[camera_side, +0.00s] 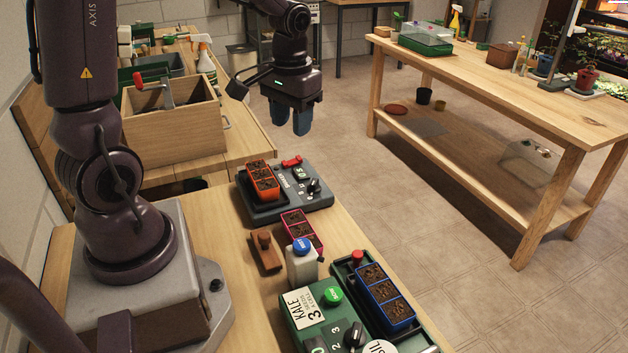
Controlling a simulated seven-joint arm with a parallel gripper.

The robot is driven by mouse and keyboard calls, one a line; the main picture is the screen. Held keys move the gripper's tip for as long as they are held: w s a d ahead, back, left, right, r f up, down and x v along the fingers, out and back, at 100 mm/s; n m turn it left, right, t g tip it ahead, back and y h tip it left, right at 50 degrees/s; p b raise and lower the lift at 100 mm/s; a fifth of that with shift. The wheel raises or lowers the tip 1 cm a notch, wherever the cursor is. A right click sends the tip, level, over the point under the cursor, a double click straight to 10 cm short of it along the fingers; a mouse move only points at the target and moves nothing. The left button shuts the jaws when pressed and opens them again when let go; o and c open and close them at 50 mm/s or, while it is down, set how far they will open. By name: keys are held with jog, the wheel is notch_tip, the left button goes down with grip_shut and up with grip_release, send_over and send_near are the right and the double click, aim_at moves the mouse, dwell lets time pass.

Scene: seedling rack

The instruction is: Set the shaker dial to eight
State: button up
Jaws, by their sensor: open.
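The shaker (322,203) is a dark grey box at the far end of my bench, with lettering that is hard to read on its sloped face. Its black dial (313,186) is on the right side, with small white figures around it; I cannot tell which one it points at. An orange tray of soil cells (263,180) sits on the shaker's left part, and a red part (291,161) is at its back. My gripper (293,118) hangs above and behind the shaker, blue fingertips down, open and empty, apart from the dial.
A green machine (297,312) with its own black dial and a blue soil tray (386,294) stands at the front. A white bottle (302,264), a wooden block (266,252) and a pink soil tray (301,228) lie between. A wooden box (176,127) stands behind, left.

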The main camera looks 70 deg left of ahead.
aim_at(313, 183)
jog(key=w+a+f+n, duration=0.5)
jog(key=w+a+f, duration=0.2)
jog(key=f, duration=0.1)
jog(key=shift+h, duration=0.3)
notch_tip(313, 183, down, 12)
jog(key=shift+d+f, duration=0.1)
jog(key=shift+d, duration=0.05)
jog(key=shift+c, duration=0.4)
grip_shut()
